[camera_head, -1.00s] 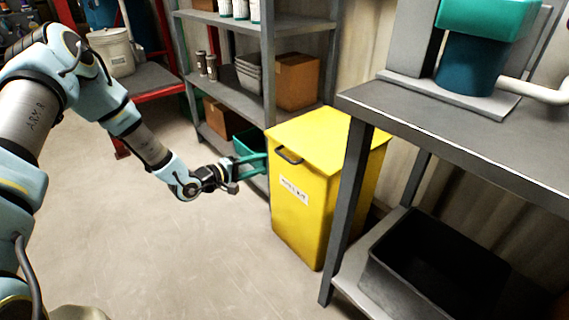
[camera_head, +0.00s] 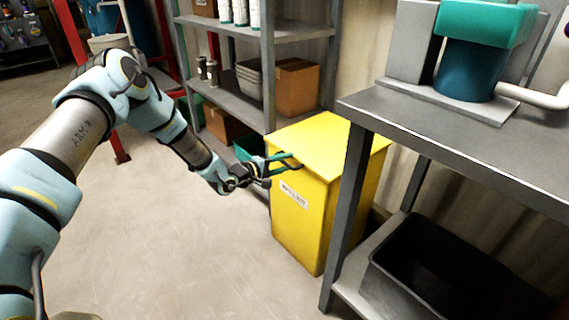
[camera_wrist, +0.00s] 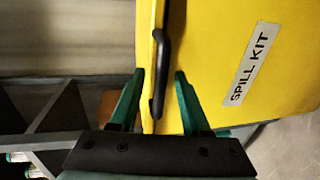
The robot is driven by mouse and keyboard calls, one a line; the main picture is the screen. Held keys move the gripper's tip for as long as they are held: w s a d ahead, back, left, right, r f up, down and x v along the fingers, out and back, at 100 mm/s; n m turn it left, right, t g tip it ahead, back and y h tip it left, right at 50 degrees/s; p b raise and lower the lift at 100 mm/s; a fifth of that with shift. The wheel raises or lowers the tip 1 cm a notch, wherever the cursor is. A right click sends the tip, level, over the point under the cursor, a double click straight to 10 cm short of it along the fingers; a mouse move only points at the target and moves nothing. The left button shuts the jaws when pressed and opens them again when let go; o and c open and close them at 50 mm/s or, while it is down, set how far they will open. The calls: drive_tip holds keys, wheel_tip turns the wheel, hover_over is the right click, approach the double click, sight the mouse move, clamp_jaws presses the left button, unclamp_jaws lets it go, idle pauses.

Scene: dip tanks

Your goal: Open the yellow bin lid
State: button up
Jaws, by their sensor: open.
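The yellow bin (camera_head: 306,222) stands on the floor with its flat yellow lid (camera_head: 325,138) closed. A white label (camera_wrist: 250,68) on its front reads "SPILL KIT". A black handle (camera_wrist: 163,62) is at the front edge of the lid; in the head view my fingers largely cover it. My gripper (camera_head: 286,162) is at the bin's upper front edge. In the wrist view my gripper (camera_wrist: 160,82) is open, its two green fingers on either side of the handle's end and the lid edge. I cannot tell whether either finger touches.
A grey metal table (camera_head: 450,135) stands close to the right of the bin, with a black tub (camera_head: 440,265) on its lower shelf. Grey shelving (camera_head: 268,75) with cardboard boxes is behind and left. Open floor (camera_head: 150,240) lies in front.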

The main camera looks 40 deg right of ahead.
drive_tip(key=shift+c, duration=0.3)
clamp_jaws()
idle(1.0)
